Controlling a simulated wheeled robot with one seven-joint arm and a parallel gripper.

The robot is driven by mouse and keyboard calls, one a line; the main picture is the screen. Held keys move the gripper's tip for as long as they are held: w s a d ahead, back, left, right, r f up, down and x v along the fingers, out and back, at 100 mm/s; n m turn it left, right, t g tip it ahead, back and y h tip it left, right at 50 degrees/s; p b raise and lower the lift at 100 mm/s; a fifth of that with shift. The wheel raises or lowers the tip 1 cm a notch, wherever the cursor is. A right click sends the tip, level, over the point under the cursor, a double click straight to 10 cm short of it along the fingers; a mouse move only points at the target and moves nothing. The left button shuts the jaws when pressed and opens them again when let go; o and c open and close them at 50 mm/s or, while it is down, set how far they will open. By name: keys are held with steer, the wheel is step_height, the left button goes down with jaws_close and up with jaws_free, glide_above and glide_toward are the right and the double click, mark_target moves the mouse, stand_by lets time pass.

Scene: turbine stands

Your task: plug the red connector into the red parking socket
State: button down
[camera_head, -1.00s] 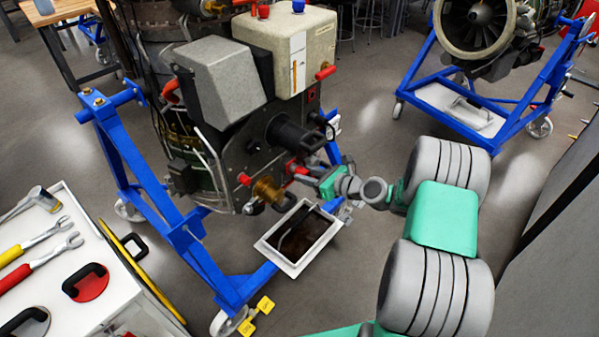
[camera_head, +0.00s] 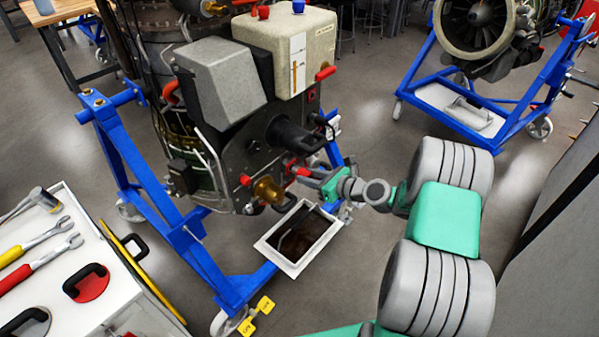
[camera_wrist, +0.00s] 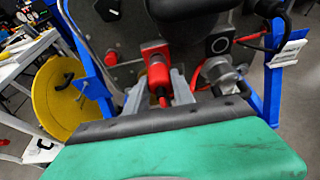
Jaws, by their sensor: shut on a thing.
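My gripper (camera_wrist: 161,92) is shut on the red connector (camera_wrist: 158,76), a red cylinder between its two grey fingers in the wrist view. In the head view my gripper (camera_head: 308,178) is beside the lower right of the engine's dark panel, with red (camera_head: 302,171) showing at its tip. Directly beyond the connector in the wrist view is a squarish red fitting (camera_wrist: 152,49) on the dark panel, possibly the red parking socket. The connector lines up closely with it. I cannot tell whether they touch or how deep the connector sits.
A black cylinder (camera_head: 290,133) juts from the panel above my gripper. A brass fitting (camera_head: 267,190) is to the left, and a white-rimmed tray (camera_head: 272,257) is below. The blue stand (camera_head: 150,190) surrounds the engine. A white tool cart (camera_head: 90,290) is at left.

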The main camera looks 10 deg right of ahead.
steer(key=shift+s+d, duration=0.1)
steer(key=shift+s, duration=0.05)
steer(key=shift+s+d+p, duration=0.4)
steer(key=shift+s+d, duration=0.5)
steer(key=shift+s, duration=0.25)
steer(key=shift+d, duration=0.1)
steer(key=s+d, duration=0.1)
steer(key=s+d+p, duration=0.1)
steer(key=s, duration=0.1)
steer(key=shift+s+d, duration=0.1)
steer(key=shift+d, duration=0.05)
steer(key=w+d+r+p, duration=0.1)
steer(key=w+d+r, duration=0.4)
steer(key=w+d, duration=0.2)
steer(key=w+d+r+p, duration=0.1)
steer(key=w+d+r, duration=0.5)
steer(key=d, duration=0.5)
steer(key=shift+w, duration=0.7)
steer(key=shift+p, duration=0.3)
